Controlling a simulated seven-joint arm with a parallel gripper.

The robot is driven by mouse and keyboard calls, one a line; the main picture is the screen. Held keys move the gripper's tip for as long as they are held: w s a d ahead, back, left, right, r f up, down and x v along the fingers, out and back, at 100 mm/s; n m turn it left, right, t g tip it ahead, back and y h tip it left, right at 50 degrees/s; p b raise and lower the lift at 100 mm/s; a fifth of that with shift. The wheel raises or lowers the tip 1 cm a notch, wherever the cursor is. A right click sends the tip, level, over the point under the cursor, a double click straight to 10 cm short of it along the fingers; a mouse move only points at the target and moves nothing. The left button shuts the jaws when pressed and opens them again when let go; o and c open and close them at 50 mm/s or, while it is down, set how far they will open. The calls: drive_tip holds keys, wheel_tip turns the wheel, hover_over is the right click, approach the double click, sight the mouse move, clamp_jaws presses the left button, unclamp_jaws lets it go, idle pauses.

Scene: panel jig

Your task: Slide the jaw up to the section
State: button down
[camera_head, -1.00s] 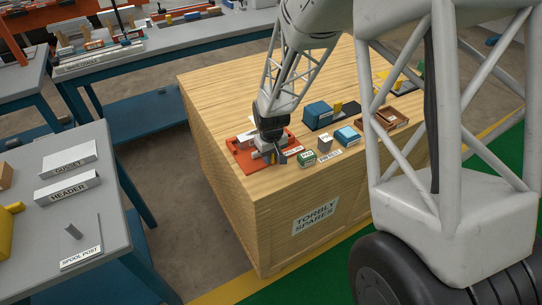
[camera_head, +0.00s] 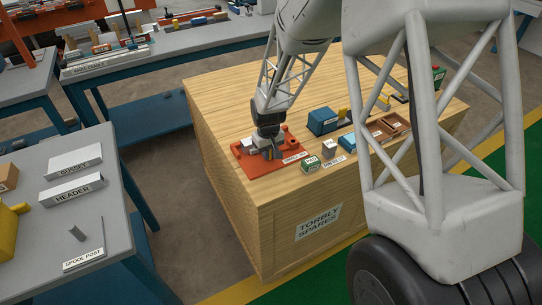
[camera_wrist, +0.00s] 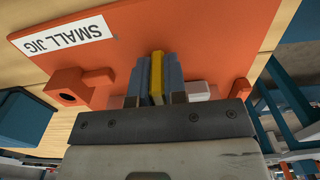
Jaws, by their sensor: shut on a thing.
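The orange plate labelled SMALL JIG (camera_head: 250,168) lies on the left part of a wooden crate top; its label (camera_wrist: 62,36) shows in the wrist view. My gripper (camera_head: 268,150) is low over the plate, pointing down. In the wrist view my gripper (camera_wrist: 155,95) is shut around a narrow yellow piece (camera_wrist: 157,72) standing between blue-grey slabs (camera_wrist: 172,72). I cannot tell which of these is the jaw or the section. An orange block with a hole (camera_wrist: 68,86) is on the plate at left, apart from my gripper. A pale block (camera_wrist: 200,91) is close at right.
On the crate (camera_head: 320,221), a green box (camera_head: 309,164), a small pale block (camera_head: 329,147), a blue bin (camera_head: 322,121) and brown trays (camera_head: 390,127) stand right of the jig. A grey table (camera_head: 112,222) with labelled parts is at left. A gap separates it from the crate.

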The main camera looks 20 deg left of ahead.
drive_tip(key=c, duration=1.2)
unclamp_jaws()
drive_tip(key=shift+o, duration=0.2)
drive_tip(key=shift+r, duration=3.9)
